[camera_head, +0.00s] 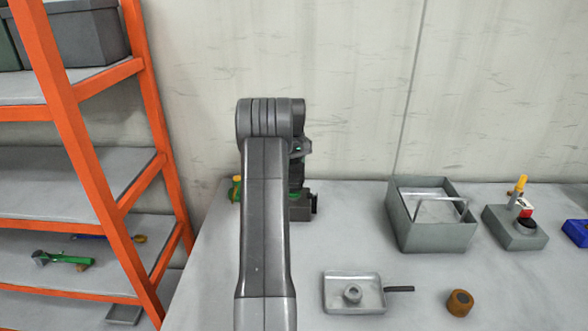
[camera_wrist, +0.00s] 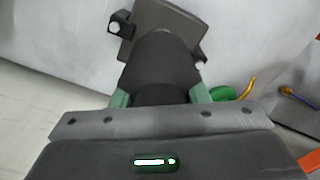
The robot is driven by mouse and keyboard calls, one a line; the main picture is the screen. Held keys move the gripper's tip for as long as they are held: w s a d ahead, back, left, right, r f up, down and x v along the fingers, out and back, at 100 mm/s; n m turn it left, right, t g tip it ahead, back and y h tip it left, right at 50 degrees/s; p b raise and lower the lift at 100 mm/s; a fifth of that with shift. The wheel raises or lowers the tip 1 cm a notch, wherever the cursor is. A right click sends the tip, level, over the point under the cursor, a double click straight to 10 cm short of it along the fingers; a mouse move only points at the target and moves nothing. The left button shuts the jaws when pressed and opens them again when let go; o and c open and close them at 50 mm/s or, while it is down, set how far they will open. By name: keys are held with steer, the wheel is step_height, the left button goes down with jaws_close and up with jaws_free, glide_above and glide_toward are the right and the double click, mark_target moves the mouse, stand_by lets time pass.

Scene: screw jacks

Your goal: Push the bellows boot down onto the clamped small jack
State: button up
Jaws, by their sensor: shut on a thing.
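The bellows boot (camera_wrist: 160,62) is a dark, nearly black sleeve in the middle of the wrist view. My gripper (camera_wrist: 160,97) is shut on it, with one green-grey finger on each side. Beyond the boot's far end is a dark grey clamp (camera_wrist: 178,18) with knobs at its sides. In the head view my arm hides most of this; the dark boot (camera_head: 297,174) shows partly, above the clamp (camera_head: 303,205) on the table. The small jack cannot be made out; the boot and clamp hide it. I cannot tell how far the boot sits over it.
A green and yellow thing (camera_head: 236,189) stands close left of the clamp. To the right are a grey bin (camera_head: 425,237), a grey block (camera_head: 515,234) with a yellow-handled item, a metal tray (camera_head: 337,296) and a brown round piece (camera_head: 460,302). Orange shelving (camera_head: 75,130) stands left.

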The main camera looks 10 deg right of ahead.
steer(key=shift+f+b, duration=0.65)
steer(key=shift+f, duration=1.2)
steer(key=shift+f, duration=0.35)
steer(key=o, duration=1.1)
step_height(320, 180, up, 14)
steer(key=shift+f+b, duration=0.1)
steer(key=shift+b, duration=0.55)
step_height(320, 180, down, 14)
steer(key=shift+r+p, duration=0.1)
steer(key=shift+p, duration=0.5)
steer(key=shift+r, duration=0.2)
